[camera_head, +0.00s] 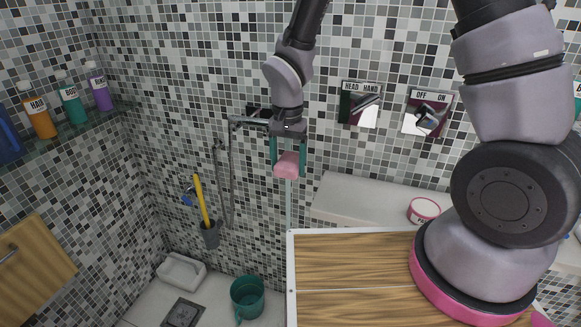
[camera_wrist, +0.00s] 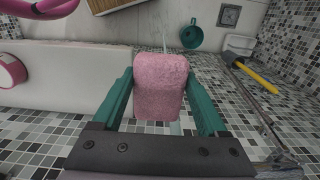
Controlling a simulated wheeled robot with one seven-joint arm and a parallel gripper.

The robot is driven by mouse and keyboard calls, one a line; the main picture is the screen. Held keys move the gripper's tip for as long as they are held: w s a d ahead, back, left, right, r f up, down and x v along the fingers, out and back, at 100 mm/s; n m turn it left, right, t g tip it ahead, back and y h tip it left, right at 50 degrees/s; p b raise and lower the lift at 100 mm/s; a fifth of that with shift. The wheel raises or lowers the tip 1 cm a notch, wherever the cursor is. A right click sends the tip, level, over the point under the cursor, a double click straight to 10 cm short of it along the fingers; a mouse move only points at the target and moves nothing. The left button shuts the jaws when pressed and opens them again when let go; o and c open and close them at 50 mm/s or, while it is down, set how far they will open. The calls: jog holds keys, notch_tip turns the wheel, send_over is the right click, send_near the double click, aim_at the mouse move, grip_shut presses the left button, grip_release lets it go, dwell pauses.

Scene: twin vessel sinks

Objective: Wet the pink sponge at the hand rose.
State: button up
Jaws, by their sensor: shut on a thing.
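My gripper (camera_head: 288,160) is shut on the pink sponge (camera_head: 287,165), holding it in the air in front of the tiled wall. In the wrist view the sponge (camera_wrist: 160,85) sits between the two teal fingers. The chrome hand rose (camera_head: 252,121) is in its wall holder, its head end close behind my gripper and partly hidden by it. A thin pale vertical streak (camera_head: 288,208) that looks like water runs down below the sponge. I cannot tell whether the sponge is wet.
Wall plates marked HEAD/HAND (camera_head: 361,103) and OFF/ON (camera_head: 427,112) carry chrome levers to the right. A white ledge (camera_head: 350,195) holds a pink round tin (camera_head: 424,210). A wooden-topped surface (camera_head: 350,262) lies in front. A teal mug (camera_head: 247,297) and drain (camera_head: 183,313) are low left.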

aim_at(282, 154)
jog(key=shift+w+a+f, duration=0.2)
jog(key=shift+w+a, duration=0.05)
jog(key=shift+w, duration=0.75)
jog(key=shift+w+a+f, duration=0.25)
jog(key=shift+w+a, duration=0.05)
jog(key=shift+w, duration=0.75)
jog(key=shift+w+a+f, duration=0.2)
jog(key=shift+w+a, duration=0.05)
jog(key=shift+w, duration=0.75)
jog(key=shift+s+d, duration=0.35)
jog(key=shift+s, duration=0.95)
jog(key=shift+s+d, duration=0.3)
jog(key=shift+s, duration=1)
jog(key=shift+s+d, duration=0.35)
jog(key=shift+s, duration=0.95)
jog(key=shift+s+d+r, duration=0.2)
jog(key=shift+s+r, duration=0.45)
jog(key=shift+s, duration=0.15)
jog(key=shift+s+d+r, duration=0.2)
jog(key=shift+s+r, duration=0.5)
jog(key=shift+s, duration=0.1)
jog(key=shift+s+d+r, duration=0.2)
jog(key=shift+s+r, duration=0.45)
jog(key=shift+s, duration=0.15)
